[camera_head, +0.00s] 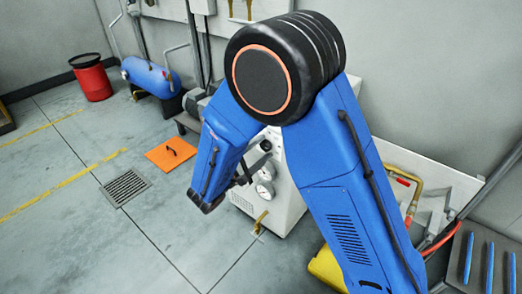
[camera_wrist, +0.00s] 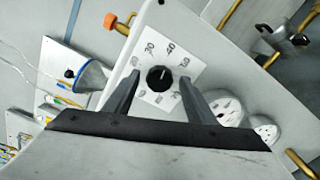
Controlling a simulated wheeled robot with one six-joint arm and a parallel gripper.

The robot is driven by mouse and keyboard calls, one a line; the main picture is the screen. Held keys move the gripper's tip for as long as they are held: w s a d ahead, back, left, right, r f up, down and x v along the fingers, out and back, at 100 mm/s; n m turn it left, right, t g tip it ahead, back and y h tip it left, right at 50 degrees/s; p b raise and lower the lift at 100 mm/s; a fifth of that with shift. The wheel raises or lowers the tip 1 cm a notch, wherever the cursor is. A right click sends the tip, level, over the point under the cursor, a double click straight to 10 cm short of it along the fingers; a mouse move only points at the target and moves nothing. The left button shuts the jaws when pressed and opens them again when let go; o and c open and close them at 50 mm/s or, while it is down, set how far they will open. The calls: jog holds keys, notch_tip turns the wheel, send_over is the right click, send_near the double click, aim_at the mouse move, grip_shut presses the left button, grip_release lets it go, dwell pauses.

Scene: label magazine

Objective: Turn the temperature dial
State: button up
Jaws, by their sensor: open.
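The temperature dial (camera_wrist: 159,78) is a round black knob on a white square plate with numbers around it. In the wrist view it sits just beyond and between the two fingers of my gripper (camera_wrist: 158,90). The fingers are open, one to the left and one to the right of the knob, with no visible contact. In the head view my blue arm covers much of the pale cabinet (camera_head: 287,205), and a black knob (camera_head: 266,145) shows on its front. My gripper is mostly hidden there behind the arm.
Two round gauges (camera_head: 264,190) sit below the knob on the cabinet. A brass tap (camera_head: 260,222) sticks out low on its front. A blue tank (camera_head: 150,76) and a red bin (camera_head: 92,78) stand at the left. The floor in front is mostly clear.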

jog(key=v, duration=1.7)
jog(key=shift+s+a, duration=0.15)
jog(key=d+r+m+g, duration=0.35)
jog(key=d+g, duration=0.25)
jog(key=d, duration=0.8)
jog(key=d+r+m+g, duration=0.3)
jog(key=d+m+g, duration=0.15)
jog(key=d, duration=1.05)
jog(key=s+d+r+m+y, duration=0.2)
jog(key=s+d+y, duration=0.3)
jog(key=s, duration=0.3)
jog(key=s+d+r+m+t+y, duration=0.1)
jog(key=s+d+r+m+y, duration=0.2)
jog(key=s+d+m+y, duration=0.2)
jog(key=shift+s+d+y, duration=0.5)
jog(key=shift+s+d, duration=0.35)
jog(key=shift+s, duration=0.8)
